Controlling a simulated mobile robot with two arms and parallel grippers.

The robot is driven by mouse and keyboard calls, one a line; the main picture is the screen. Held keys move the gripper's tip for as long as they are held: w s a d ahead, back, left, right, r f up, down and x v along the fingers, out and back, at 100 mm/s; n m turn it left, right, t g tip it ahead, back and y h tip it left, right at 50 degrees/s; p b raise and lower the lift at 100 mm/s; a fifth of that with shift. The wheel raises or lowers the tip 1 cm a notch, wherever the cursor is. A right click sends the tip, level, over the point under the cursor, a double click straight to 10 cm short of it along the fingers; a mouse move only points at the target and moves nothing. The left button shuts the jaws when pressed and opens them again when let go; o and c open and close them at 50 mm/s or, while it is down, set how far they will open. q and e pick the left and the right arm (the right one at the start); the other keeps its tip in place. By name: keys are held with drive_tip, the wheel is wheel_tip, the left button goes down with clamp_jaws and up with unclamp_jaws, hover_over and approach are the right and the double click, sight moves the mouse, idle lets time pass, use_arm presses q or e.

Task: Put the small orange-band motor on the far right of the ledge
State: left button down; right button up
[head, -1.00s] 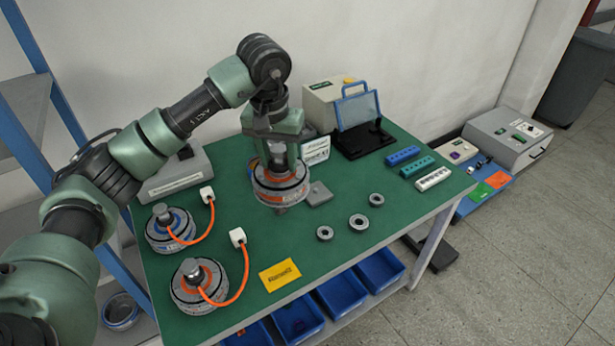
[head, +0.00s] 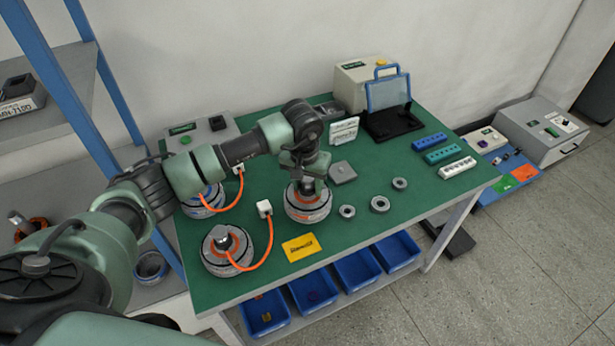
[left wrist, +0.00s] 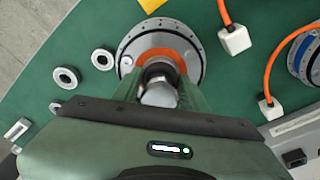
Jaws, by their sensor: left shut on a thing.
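My left gripper (head: 307,182) is shut on the upright shaft of an orange-band motor (head: 307,208), a round grey disc. In the left wrist view the same motor (left wrist: 185,65) sits below the jaws, flange down. I cannot tell whether its underside touches the green table (head: 350,240). A second orange-band motor (head: 222,262) with an orange cable stands at the table's left front. A blue-band motor (head: 203,208) stands behind it, partly hidden by my arm. Grey shelves (head: 62,125) with blue posts stand left of the table; which surface is the ledge is unclear.
Several metal rings (head: 380,204) and a grey block (head: 342,172) lie right of the held motor. A yellow card (head: 300,248) lies in front. Connector strips (head: 457,168) lie at the right. Blue bins (head: 357,271) sit under the table. The front right tabletop is fairly clear.

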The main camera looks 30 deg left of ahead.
sight(307, 189)
use_arm(q)
drive_tip(key=shift+f+p, duration=0.35)
drive_tip(key=shift+f, duration=1.2)
drive_tip(key=shift+f, duration=0.1)
drive_tip(key=c, duration=0.8)
unclamp_jaws()
drive_tip(key=shift+f, duration=0.1)
drive_tip(key=shift+c, duration=0.2)
drive_tip(key=shift+o, duration=0.4)
drive_tip(key=shift+s, duration=0.15)
